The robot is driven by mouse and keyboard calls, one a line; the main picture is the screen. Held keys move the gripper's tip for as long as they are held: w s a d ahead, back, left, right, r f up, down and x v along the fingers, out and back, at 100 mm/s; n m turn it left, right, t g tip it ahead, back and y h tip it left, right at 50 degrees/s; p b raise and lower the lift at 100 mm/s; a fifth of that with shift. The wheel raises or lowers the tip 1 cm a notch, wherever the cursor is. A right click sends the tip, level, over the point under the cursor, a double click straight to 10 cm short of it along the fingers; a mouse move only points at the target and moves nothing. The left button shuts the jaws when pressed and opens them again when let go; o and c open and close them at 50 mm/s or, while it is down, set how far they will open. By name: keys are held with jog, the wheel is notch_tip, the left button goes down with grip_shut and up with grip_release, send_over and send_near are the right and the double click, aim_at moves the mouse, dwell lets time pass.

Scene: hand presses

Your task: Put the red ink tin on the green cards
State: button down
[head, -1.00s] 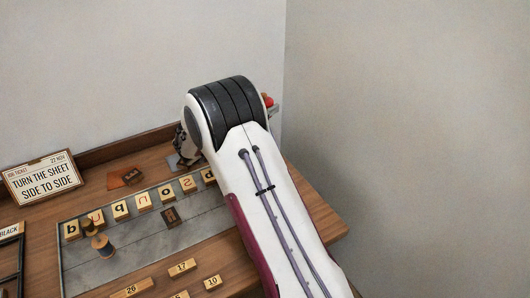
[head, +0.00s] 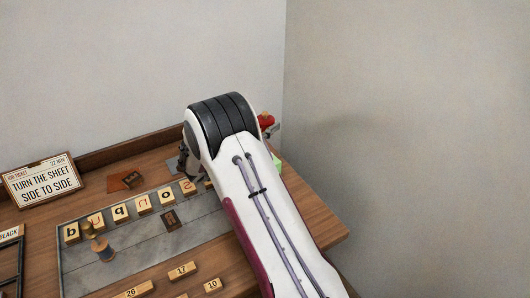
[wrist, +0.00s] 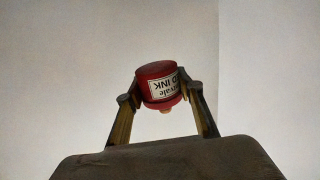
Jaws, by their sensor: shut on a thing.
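The red ink tin (wrist: 160,84) is held between the two fingers of my gripper (wrist: 162,92) in the wrist view. It has a white label reading "RED INK", seen upside down, and a small pale knob on its lower side. In the head view the tin (head: 266,121) shows as a small red shape just right of my arm's dark joint, with the wall behind it. A bit of green, likely the green cards (head: 277,163), shows at the arm's right edge below the tin. My arm hides the rest of it. The gap between tin and green cannot be judged.
A grey plate (head: 130,255) with a row of letter blocks (head: 119,212) and a wooden spool-like piece (head: 104,248) lies left of my arm. Number blocks (head: 182,271) are in front. A sign (head: 42,178) stands at the left. Bare wood (head: 312,222) shows at the right.

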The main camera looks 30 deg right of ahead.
jog(key=shift+f, duration=2.85)
jog(key=shift+f, duration=1.9)
jog(key=shift+f, duration=0.15)
jog(key=c, duration=1.4)
grip_release()
jog(key=shift+o, duration=0.2)
jog(key=shift+a, duration=0.2)
jog(key=v, duration=1.1)
jog(key=shift+s+a, duration=0.2)
jog(key=shift+a, duration=0.1)
